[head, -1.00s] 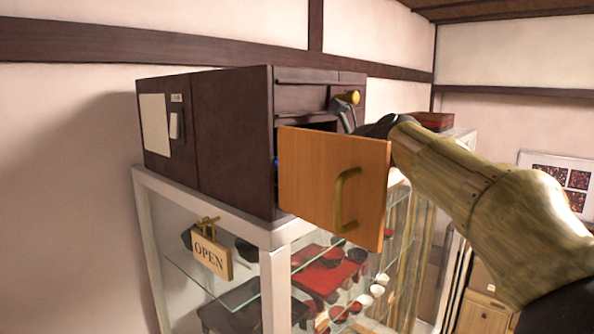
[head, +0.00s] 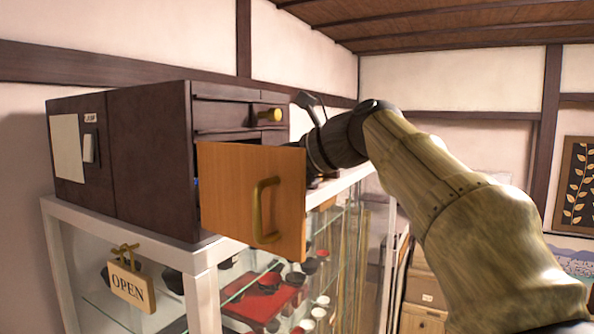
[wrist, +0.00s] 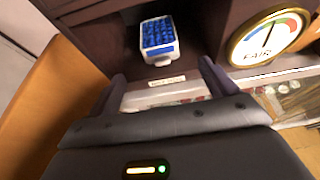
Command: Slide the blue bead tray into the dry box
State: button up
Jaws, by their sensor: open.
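The dry box is a dark brown cabinet (head: 150,150) on a glass display case. Its wooden door (head: 235,200) with a brass handle stands open. In the wrist view the blue bead tray (wrist: 149,54), white-rimmed and filled with blue beads, sits inside the box's lower opening, just behind the front sill. My gripper (wrist: 163,77) is open and empty, in front of the opening. Its two dark fingers point toward the tray, one on each side, apart from it. In the head view the door hides the fingers and most of the opening.
A round dial gauge (wrist: 268,38) is on the right of the opening in the wrist view. The open door (wrist: 50,100) stands close on the left there. A drawer with a brass knob (head: 271,115) is above the opening. The glass case (head: 200,300) holds red and black ware.

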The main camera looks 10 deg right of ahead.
jog(key=b+v, duration=0.1)
jog(key=v, duration=0.7)
jog(key=shift+r, duration=0.1)
jog(key=w+d+f+n+g+h+b, duration=0.1)
jog(key=w+f+n+h, duration=0.1)
jog(key=f, duration=0.8)
jog(key=w+d+f+n+h+b, duration=0.1)
jog(key=d+f+n+h+b, duration=0.15)
jog(key=f, duration=0.85)
jog(key=w+d+f+n+g+h, duration=0.1)
jog(key=w+f+n+h, duration=0.15)
jog(key=f, duration=0.75)
jog(key=s+f+n+g+h+b, duration=0.1)
jog(key=s+f+n, duration=0.4)
jog(key=f, duration=0.5)
jog(key=s+d+f+n+g+h+b, duration=0.1)
jog(key=s+f+n, duration=0.5)
jog(key=f, duration=0.4)
jog(key=s+d+f+n+g+h+b, duration=0.1)
jog(key=s+f+n+b, duration=0.1)
jog(key=s+f+n, duration=0.4)
notch_tip(320, 180, down, 4)
jog(key=shift+s+f+n+g+h, duration=0.15)
jog(key=shift+n+g+h, duration=0.25)
jog(key=shift+n, duration=0.4)
